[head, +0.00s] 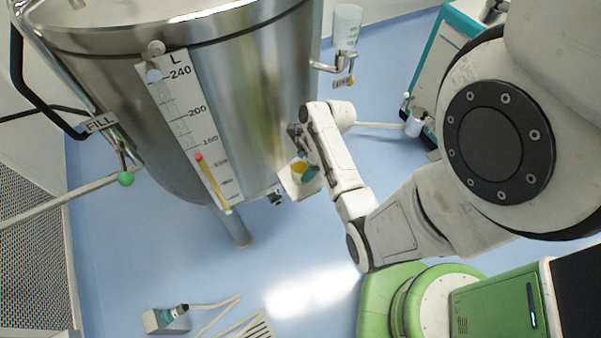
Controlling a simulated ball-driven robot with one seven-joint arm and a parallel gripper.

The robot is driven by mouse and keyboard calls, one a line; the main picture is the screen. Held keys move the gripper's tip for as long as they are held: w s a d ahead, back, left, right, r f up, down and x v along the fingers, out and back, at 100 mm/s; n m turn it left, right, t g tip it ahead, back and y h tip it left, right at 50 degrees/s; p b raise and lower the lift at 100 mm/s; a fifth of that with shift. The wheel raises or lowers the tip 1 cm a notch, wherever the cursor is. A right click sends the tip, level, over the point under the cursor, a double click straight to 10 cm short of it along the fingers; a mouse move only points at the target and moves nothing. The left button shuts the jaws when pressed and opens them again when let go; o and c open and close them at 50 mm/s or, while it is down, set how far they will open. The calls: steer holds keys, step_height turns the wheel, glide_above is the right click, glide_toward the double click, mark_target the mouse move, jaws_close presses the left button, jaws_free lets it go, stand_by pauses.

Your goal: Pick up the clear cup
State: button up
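A pale, see-through cup-shaped vessel (346,27) is at the top centre, just right of the big steel tank. It sits above a bent metal pipe with a valve; I cannot tell whether it rests on the pipe or stands behind it. It looks like the clear cup. My gripper (297,138) is at the end of my arm, in front of the tank's right side, below and left of the cup and apart from it. Its fingers are small and dark, and I cannot tell whether they are open or shut.
The steel tank (262,95) with a litre scale (190,115) fills the upper left. A white holder with yellow and teal parts (300,172) is just below my gripper. A teal-and-white cabinet (440,65) stands at upper right. Blue floor (130,265) is open at lower left.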

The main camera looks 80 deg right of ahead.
steer(key=c, duration=1.7)
steer(key=shift+r, duration=0.15)
